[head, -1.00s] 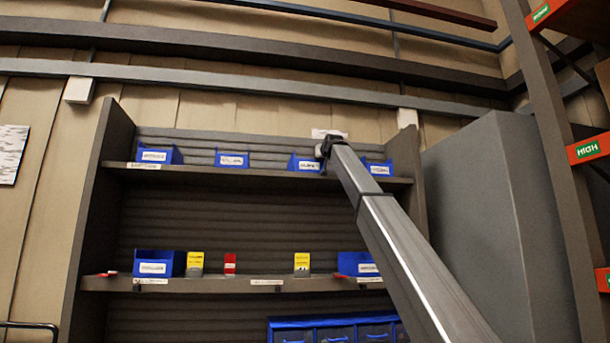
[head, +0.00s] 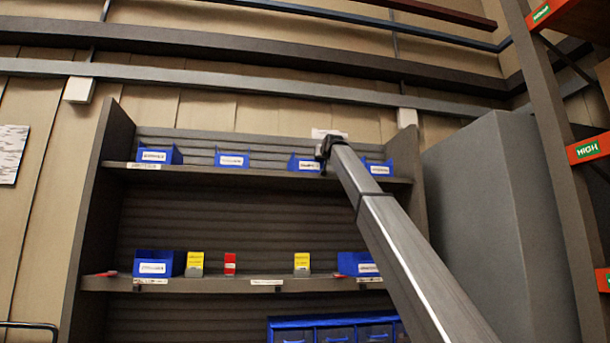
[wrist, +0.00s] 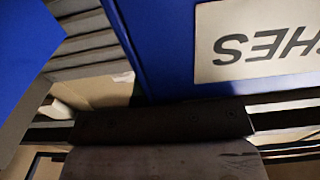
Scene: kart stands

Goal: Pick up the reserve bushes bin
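In the head view a blue bin (head: 304,163) with a white label, third from the left on the upper shelf, stands beside my gripper (head: 325,147). The wrist view shows a blue bin (wrist: 165,55) up close, its white label (wrist: 250,42) upside down and partly cut off, ending in what looks like "HES". A dark part of my gripper (wrist: 165,125) lies along the bin's edge there. Whether it touches the bin, and whether the fingers are open or shut, I cannot tell. In the head view the bin's label is too small to read.
The upper shelf (head: 230,175) also holds blue bins at left (head: 158,155), centre (head: 232,160) and right (head: 380,167). Another blue shape (wrist: 25,60) is close at left in the wrist view. A grey cabinet (head: 480,220) and an orange-beamed rack (head: 588,148) stand at right.

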